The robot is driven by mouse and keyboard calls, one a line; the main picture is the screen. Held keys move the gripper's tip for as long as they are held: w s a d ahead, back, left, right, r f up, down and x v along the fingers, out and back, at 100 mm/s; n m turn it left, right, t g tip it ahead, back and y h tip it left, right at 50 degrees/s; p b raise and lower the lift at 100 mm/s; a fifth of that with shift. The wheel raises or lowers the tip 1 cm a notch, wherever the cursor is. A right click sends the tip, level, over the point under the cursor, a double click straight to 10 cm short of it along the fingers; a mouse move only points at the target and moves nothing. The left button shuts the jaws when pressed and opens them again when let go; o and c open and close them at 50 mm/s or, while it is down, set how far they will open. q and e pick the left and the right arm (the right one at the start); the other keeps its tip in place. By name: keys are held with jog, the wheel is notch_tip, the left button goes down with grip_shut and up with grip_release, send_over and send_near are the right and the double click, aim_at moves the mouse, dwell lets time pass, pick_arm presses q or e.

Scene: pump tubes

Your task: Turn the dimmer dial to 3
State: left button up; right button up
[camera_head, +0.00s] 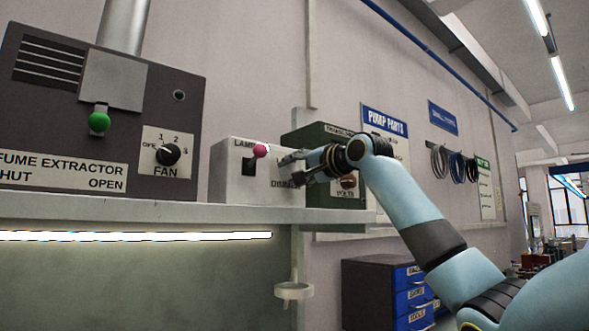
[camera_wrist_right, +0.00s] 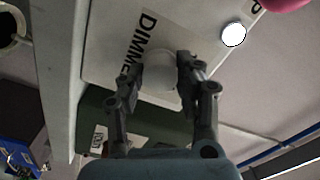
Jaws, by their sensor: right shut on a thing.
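The white box (camera_head: 229,170) on the shelf carries a LAMP lever with a pink knob (camera_head: 260,151) and, to its right, the dimmer. My right gripper (camera_head: 284,168) reaches in from the right at the dimmer and largely covers it in the head view. In the right wrist view the dimmer dial (camera_wrist_right: 160,68) is a pale round knob between the two fingers of my right gripper (camera_wrist_right: 161,72), which is shut on it. The DIMMER label (camera_wrist_right: 140,40) is partly hidden by a finger. The dial's setting cannot be read. My left gripper is not in view.
A dark fume extractor panel (camera_head: 60,115) with a green-knobbed lever (camera_head: 99,122) and a FAN dial (camera_head: 168,154) stands left. A green box (camera_head: 308,135) with a VOLTS dial (camera_head: 348,182) is close behind my right gripper. The shelf edge (camera_head: 150,212) runs below.

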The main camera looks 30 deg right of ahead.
jog(key=shift+m, duration=1.5)
jog(key=o, duration=1.1)
jog(key=shift+o, duration=0.2)
jog(key=s+d, duration=0.1)
jog(key=s, duration=1.1)
jog(key=shift+f, duration=0.1)
